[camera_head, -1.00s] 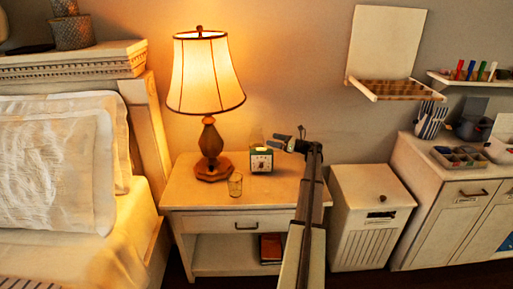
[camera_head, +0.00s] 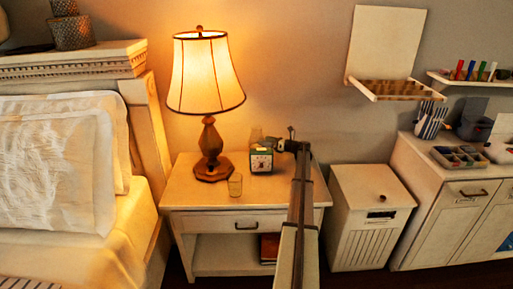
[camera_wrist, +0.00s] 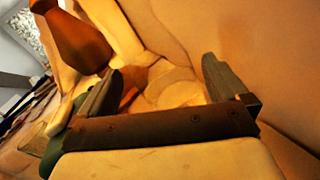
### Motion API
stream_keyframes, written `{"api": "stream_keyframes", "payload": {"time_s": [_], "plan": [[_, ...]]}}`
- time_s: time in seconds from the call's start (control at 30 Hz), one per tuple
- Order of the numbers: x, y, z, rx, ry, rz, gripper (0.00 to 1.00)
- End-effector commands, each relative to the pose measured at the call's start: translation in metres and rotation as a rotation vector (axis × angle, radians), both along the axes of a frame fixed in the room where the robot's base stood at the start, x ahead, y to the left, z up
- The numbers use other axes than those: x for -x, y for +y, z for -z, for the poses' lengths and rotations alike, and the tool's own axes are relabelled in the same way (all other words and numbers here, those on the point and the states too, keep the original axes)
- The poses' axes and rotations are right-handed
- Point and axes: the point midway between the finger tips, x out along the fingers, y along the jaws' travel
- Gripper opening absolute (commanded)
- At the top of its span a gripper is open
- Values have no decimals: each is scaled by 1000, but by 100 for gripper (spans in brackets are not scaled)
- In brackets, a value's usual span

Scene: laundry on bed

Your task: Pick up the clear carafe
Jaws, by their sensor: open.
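The clear carafe (camera_head: 256,136) stands on the nightstand behind the small green clock, and its lower part is hidden by the clock in the head view. In the wrist view a pale, see-through shape that looks like the carafe (camera_wrist: 172,84) lies between my finger tips and beyond them. My gripper (camera_head: 284,144) is above the nightstand, just right of the clock and carafe. Its two dark fingers are spread apart in the wrist view (camera_wrist: 161,70), with nothing clamped between them.
The green clock (camera_head: 261,161) sits close in front of the carafe. A lit lamp (camera_head: 211,150) stands to the left, and its brown body (camera_wrist: 75,42) shows in the wrist view. A clear drinking glass (camera_head: 235,185) is near the nightstand's (camera_head: 190,192) front. The wall is close behind.

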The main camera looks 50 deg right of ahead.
Motion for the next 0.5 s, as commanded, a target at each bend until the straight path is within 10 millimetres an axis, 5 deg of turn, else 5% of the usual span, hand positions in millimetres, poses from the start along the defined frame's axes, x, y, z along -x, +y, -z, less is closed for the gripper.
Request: {"api": "stream_keyframes", "payload": {"time_s": [0.5], "plan": [[-43, 19, 0, 0, 0, -1, 100]]}}
